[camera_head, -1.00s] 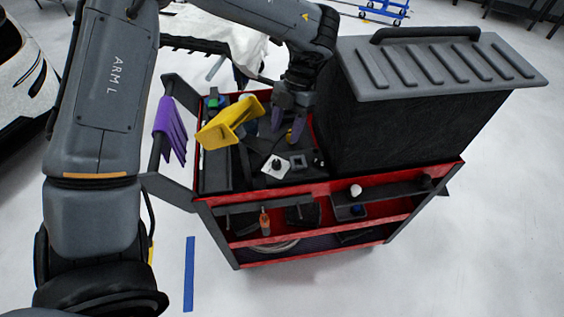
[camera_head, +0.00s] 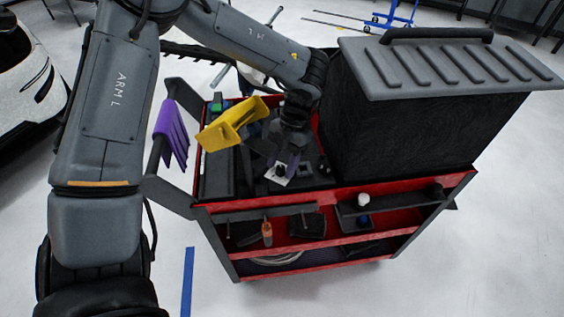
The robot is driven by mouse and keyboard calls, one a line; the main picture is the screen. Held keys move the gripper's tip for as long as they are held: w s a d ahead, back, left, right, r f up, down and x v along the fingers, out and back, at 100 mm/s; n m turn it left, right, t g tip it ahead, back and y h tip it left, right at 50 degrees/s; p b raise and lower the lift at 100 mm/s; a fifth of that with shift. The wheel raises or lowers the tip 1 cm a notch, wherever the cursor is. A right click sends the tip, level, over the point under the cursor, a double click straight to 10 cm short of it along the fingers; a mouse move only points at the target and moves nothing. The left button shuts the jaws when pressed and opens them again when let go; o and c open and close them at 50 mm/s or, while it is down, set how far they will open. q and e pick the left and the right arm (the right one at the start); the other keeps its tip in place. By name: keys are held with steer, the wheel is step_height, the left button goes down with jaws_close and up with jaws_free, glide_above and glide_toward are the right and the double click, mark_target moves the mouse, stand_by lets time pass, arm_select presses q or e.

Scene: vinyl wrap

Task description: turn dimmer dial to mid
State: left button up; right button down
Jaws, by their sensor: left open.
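The dimmer is a small white plate (camera_head: 276,180) with a dark dial (camera_head: 280,170) on the cart's top tray. My left gripper (camera_head: 283,160) points down over it with its purple-grey fingers apart. The fingertips are at the dial or just above it; I cannot tell whether they touch it. The fingers hide part of the plate, and the dial's setting is too small to read. My right gripper does not show.
The red and black cart (camera_head: 330,187) has a large black box with a grey ribbed lid (camera_head: 445,65) at right. A yellow holder (camera_head: 232,124) stands left of the gripper. A purple cloth (camera_head: 172,130) hangs on the cart handle at left.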

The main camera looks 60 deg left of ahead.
arm_select(q)
jaws_close()
steer(key=n+h+p, duration=0.1)
steer(key=n+p, duration=0.1)
steer(key=n, duration=0.1)
steer(key=shift+r+n+t, duration=0.15)
steer(key=shift+n+t, duration=0.15)
steer(key=n, duration=0.2)
steer(key=n+t+h+p, duration=0.1)
steer(key=shift+s+a+n, duration=0.15)
steer(key=shift+n, duration=0.25)
steer(key=shift+n+t+p, duration=0.4)
steer(key=shift+n+p, duration=0.15)
steer(key=shift+n, duration=0.15)
jaws_free()
